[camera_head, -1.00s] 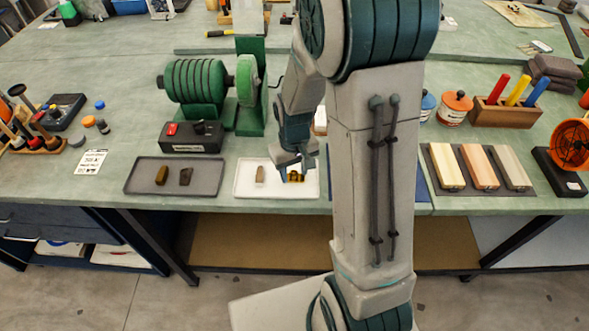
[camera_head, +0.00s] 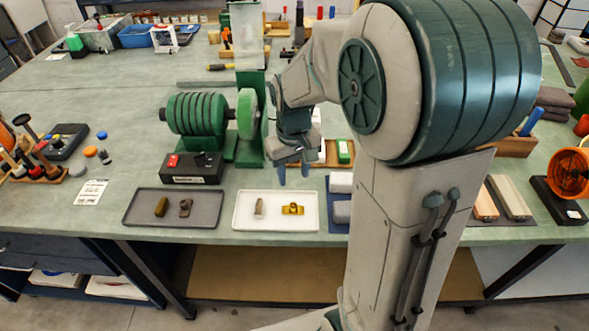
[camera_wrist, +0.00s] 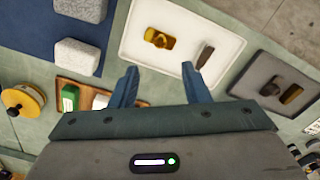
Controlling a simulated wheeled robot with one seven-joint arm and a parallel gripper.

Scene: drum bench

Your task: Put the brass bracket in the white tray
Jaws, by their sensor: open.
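The brass bracket (camera_head: 292,209) lies in the right part of the white tray (camera_head: 240,224), with its raised middle showing. It also shows in the wrist view (camera_wrist: 160,39), near the middle of the white tray (camera_wrist: 186,8). My gripper (camera_head: 293,173) is open and empty, above and a little behind the tray, apart from the bracket. In the wrist view its two blue fingers (camera_wrist: 159,72) are spread with nothing between them. A small pale-and-brown piece (camera_head: 259,208) lies to the left of the bracket in the same tray.
A dark grey tray (camera_head: 136,218) with two small parts (camera_head: 161,206) stands left of the white tray. Behind is a green drum machine (camera_head: 200,115) with a black switch box (camera_head: 192,168). A blue mat with pale blocks (camera_head: 341,182) lies to the right, partly behind my arm.

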